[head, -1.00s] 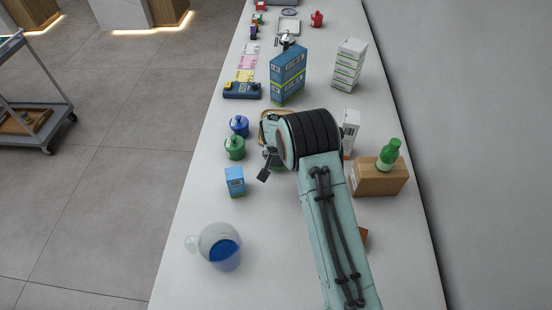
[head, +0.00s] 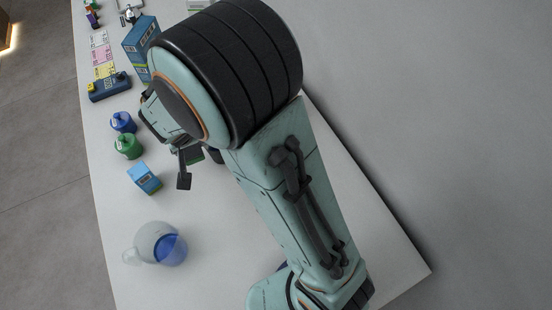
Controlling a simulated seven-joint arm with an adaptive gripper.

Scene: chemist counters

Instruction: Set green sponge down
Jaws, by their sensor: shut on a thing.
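My arm covers the middle of the head view. My gripper (head: 198,161) shows at the left of the large wrist joint, with dark fingers pointing down over the white counter (head: 205,240). A small dark green piece between the fingers is the green sponge (head: 194,155), mostly hidden by the gripper and arm. The gripper is shut on it. I cannot tell whether the sponge touches the counter.
A blue box (head: 144,178), a green jar (head: 128,145) and a blue jar (head: 123,122) stand left of the gripper. A taller blue box (head: 139,45) stands behind. Clear counter lies between flask and arm.

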